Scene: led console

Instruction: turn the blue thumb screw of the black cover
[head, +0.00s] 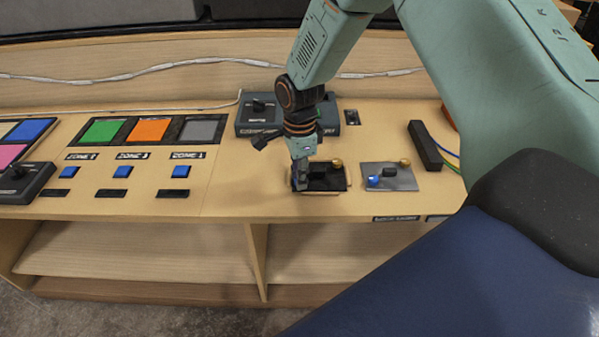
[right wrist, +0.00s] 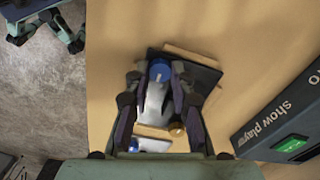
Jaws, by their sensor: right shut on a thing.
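The black cover (head: 327,184) lies on the desk, in the head view just right of my right gripper (head: 299,182). A brass screw (head: 337,163) sits at its rear right. In the right wrist view the black cover (right wrist: 204,77) shows beyond the fingers. There the blue thumb screw (right wrist: 160,70) is between the fingertips of my right gripper, which is shut on it. In the head view the gripper hides this screw. What looks like my left gripper (right wrist: 47,30) shows at the top left of the wrist view, over the floor, fingers apart and empty.
A grey plate (head: 401,183) with its own blue screw (head: 373,180) and brass screw (head: 405,162) lies to the right. A dark console box (head: 256,125) stands behind my right gripper. A black bar (head: 424,146) stands farther right. Bare desk (head: 235,180) lies left.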

